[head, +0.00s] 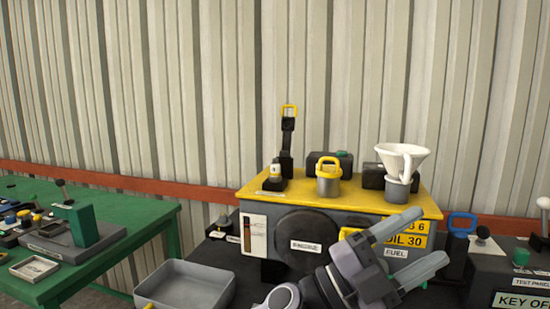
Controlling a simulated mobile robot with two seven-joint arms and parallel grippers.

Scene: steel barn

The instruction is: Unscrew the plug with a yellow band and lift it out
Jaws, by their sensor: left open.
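A grey cylinder with a yellow upper band and yellow loop handle (328,185) stands upright on the yellow top of the engine box (262,193); it looks like the plug. A smaller pale cap with a yellowish part (275,172) sits on a black base to its left; its band is too small to make out. My left gripper (433,235) is open and empty. It shows in front of the box's right side, below and right of the yellow-banded plug, apart from it, its fingers pointing right. My right gripper is out of view.
A white funnel (402,158) stands in a grey cup at the box's right. A grey tray (185,287) lies front left. A test panel (520,275) is at right, a green table (150,223) at left.

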